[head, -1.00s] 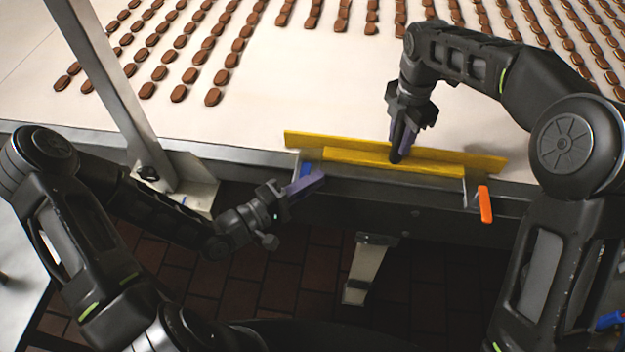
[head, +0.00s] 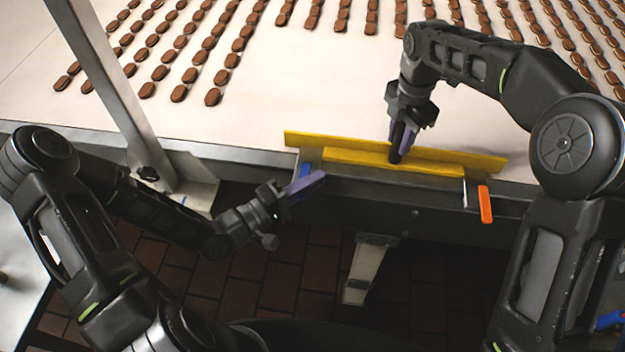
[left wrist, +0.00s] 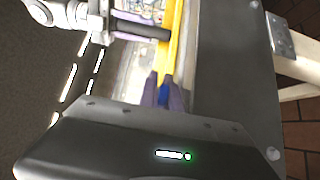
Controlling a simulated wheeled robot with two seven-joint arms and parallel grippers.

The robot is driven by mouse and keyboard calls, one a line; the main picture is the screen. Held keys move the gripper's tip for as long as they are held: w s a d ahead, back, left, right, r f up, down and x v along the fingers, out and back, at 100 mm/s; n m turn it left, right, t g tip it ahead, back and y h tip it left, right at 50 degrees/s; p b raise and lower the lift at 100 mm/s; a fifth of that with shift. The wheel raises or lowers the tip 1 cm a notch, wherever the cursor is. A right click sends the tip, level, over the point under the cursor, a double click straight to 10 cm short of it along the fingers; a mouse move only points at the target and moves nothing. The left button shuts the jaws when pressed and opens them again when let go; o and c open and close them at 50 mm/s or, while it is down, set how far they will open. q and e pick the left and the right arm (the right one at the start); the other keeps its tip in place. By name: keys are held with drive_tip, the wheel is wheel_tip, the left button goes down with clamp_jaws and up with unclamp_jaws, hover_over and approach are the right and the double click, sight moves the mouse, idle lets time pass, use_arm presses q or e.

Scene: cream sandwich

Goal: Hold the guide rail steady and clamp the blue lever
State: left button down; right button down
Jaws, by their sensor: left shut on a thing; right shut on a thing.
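The yellow guide rail (head: 395,161) lies along the near edge of the conveyor. My right gripper (head: 397,154) is shut on the rail near its middle, from above. My left gripper (head: 308,182) is at the rail's left end, its purple fingers shut on the blue lever (head: 305,169). In the left wrist view the blue lever (left wrist: 164,96) shows between the purple fingertips, next to the yellow rail (left wrist: 176,45). An orange lever (head: 485,204) hangs down at the rail's right end.
The pale conveyor belt (head: 270,115) carries many rows of brown biscuits (head: 190,75) beyond the rail. A slanted metal post (head: 115,90) stands on the left between my left arm and the belt. Brick-tiled floor (head: 285,285) shows below the conveyor frame.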

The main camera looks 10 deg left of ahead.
idle(0.5)
use_arm(q)
drive_tip(key=shift+s+a+m+g+h, duration=0.1)
drive_tip(key=shift+a+m+g+h, duration=0.2)
drive_tip(key=shift+m+g+h, duration=0.55)
drive_tip(key=shift+s+a+m+g+h, duration=0.1)
drive_tip(key=shift+a+m+g+h, duration=0.25)
drive_tip(key=shift+m+g, duration=0.6)
drive_tip(key=shift+s+a+m+g+h, duration=0.15)
drive_tip(key=shift+m+g+h, duration=0.45)
drive_tip(key=shift+g, duration=0.6)
drive_tip(key=shift+w, duration=0.1)
drive_tip(key=c, duration=1.8)
unclamp_jaws()
drive_tip(key=shift+a, duration=0.1)
drive_tip(key=shift+v, duration=3.7)
drive_tip(key=shift+f, duration=0.15)
drive_tip(key=shift+c, duration=0.4)
